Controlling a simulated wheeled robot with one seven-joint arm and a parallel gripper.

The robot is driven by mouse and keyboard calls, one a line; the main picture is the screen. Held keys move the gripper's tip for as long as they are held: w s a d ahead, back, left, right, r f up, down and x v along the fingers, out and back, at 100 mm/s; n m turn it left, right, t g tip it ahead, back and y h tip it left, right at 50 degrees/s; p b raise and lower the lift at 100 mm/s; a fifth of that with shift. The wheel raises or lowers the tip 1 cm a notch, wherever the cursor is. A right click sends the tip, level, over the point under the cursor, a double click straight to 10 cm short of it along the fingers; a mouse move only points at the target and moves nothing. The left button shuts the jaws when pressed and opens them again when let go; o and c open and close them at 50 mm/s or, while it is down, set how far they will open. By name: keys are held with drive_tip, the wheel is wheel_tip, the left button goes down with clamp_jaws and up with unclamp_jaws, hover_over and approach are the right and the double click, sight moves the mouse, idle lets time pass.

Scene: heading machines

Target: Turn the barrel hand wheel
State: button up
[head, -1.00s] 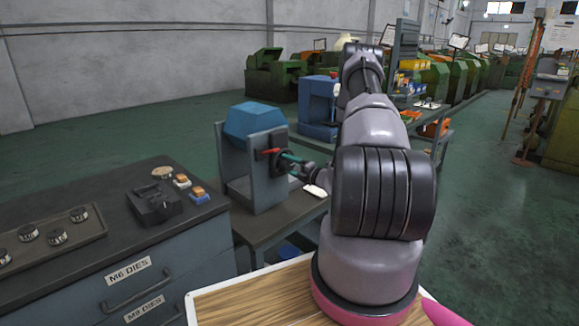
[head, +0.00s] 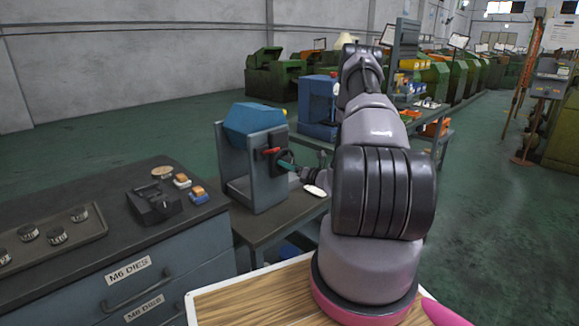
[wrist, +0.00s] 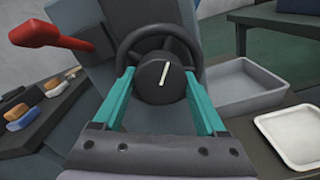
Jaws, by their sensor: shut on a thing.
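The barrel hand wheel (wrist: 183,46) is a black spoked wheel on the face of a grey machine with a blue top (head: 255,119). At its centre is a round black hub (wrist: 160,88) with a white line, nearly upright and leaning slightly right. My gripper (wrist: 160,78) has its teal fingers on either side of the hub and is shut on it. In the head view my gripper (head: 283,163) meets the machine's right face, and my arm and the machine hide most of the wheel. A red-handled lever (wrist: 48,32) sticks out left of the wheel.
A grey tray (wrist: 245,88) and a white tray (wrist: 290,135) lie right of the wheel. A dark die cabinet (head: 135,255) with small blocks on top stands left of the machine. The green floor (head: 480,210) at right is open.

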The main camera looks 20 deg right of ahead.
drive_tip(key=n, duration=0.6)
drive_tip(key=shift+d, duration=0.1)
drive_tip(key=shift+n, duration=0.4)
drive_tip(key=o, duration=1.3)
drive_tip(key=shift+s, duration=0.1)
drive_tip(key=v, duration=1)
drive_tip(key=shift+s, duration=0.25)
drive_tip(key=shift+d+f, duration=0.1)
drive_tip(key=shift+f, duration=0.05)
